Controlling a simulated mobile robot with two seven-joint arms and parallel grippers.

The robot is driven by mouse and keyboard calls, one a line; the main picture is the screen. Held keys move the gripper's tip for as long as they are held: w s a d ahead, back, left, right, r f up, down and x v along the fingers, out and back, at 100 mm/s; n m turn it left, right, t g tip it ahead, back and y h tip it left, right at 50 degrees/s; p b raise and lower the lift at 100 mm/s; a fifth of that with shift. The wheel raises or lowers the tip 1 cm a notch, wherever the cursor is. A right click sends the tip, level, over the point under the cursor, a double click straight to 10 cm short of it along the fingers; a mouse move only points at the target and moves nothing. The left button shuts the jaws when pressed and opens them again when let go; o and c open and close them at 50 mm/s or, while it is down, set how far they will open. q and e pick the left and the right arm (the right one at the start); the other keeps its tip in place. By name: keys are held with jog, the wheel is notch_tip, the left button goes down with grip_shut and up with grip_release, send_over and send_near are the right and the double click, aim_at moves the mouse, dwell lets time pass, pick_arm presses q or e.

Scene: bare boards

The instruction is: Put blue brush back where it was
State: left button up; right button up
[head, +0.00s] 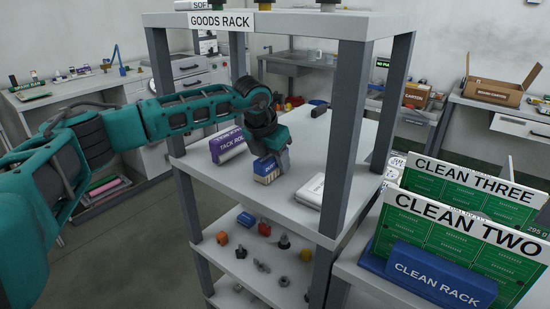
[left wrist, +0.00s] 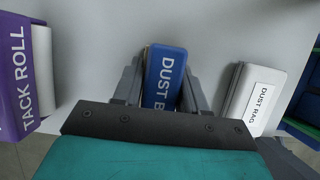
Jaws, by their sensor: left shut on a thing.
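The blue brush (head: 266,168) is upright over the top shelf of the goods rack (head: 240,196), with a pale lower part showing under its blue body. In the left wrist view the blue brush (left wrist: 165,76) carries white letters starting "DUST B"; the rest is hidden by my wrist. My left gripper (head: 280,160) is shut on it, with one finger on each side in the left wrist view (left wrist: 163,92). I cannot tell whether the brush touches the shelf. My right gripper is in neither view.
A purple tack roll (head: 228,146) lies left of the brush and a white dust rag (head: 312,190) lies to its right. Rack posts (head: 345,135) stand at the corners. Green boards marked clean (head: 455,235) and a blue clean rack (head: 440,274) stand at right.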

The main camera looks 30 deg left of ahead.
pick_arm(q)
jog(key=shift+f, duration=0.3)
jog(key=o, duration=1)
jog(key=shift+r, duration=0.1)
jog(key=v, duration=0.7)
jog(key=shift+s+a+r+b, duration=0.1)
jog(key=shift+a+r+b, duration=0.2)
jog(key=shift+a+b, duration=0.1)
